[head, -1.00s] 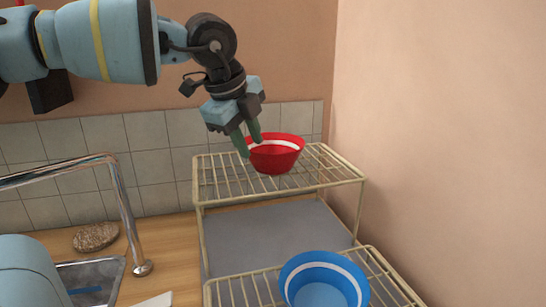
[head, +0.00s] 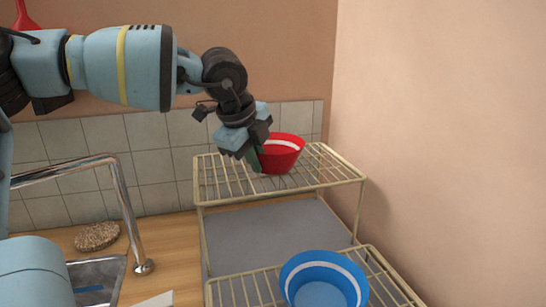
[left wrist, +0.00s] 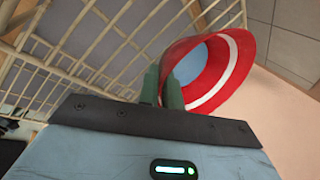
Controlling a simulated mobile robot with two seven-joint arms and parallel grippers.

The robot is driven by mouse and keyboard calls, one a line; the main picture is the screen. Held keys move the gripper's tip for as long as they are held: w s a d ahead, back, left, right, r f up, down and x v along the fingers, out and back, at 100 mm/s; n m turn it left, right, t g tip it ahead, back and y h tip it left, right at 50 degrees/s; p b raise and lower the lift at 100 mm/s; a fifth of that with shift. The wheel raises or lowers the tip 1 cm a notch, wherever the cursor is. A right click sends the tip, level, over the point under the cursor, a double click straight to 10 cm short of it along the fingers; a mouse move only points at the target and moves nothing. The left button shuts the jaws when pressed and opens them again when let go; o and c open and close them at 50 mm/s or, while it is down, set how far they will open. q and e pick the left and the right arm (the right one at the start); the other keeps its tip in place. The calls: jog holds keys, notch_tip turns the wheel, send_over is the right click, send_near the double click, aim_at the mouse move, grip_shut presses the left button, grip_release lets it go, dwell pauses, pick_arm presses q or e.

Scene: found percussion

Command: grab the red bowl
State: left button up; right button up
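The red bowl (head: 284,157) with a white band stands on the top shelf of the wire rack (head: 225,184), near its back. My left gripper (head: 254,159) is at the bowl's left side, pointing down. In the left wrist view its green fingers (left wrist: 162,88) are close together at the edge of the red bowl (left wrist: 243,62), one on the inner side and one outside. The fingers look shut on the bowl's wall; the contact itself is partly hidden. My right gripper is not in view.
A blue bowl (head: 322,262) stands on a lower wire rack in front. A metal faucet (head: 124,200) and sink (head: 96,272) are at the left, with a brown oval thing (head: 97,236) behind. A bare wall (head: 440,130) closes off the right side.

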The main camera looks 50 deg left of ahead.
pick_arm(q)
jog(key=shift+r, duration=0.1)
grip_shut()
jog(key=shift+r, duration=0.4)
jog(key=r, duration=0.2)
jog(key=shift+s+d+r+b, duration=0.2)
jog(key=shift+r+b, duration=0.1)
jog(key=shift+r, duration=0.05)
jog(key=s+d+r+b, duration=0.1)
jog(key=s+d+b, duration=0.1)
jog(key=s+d, duration=0.7)
jog(key=shift+s+r, duration=0.15)
jog(key=shift+s, duration=1.7)
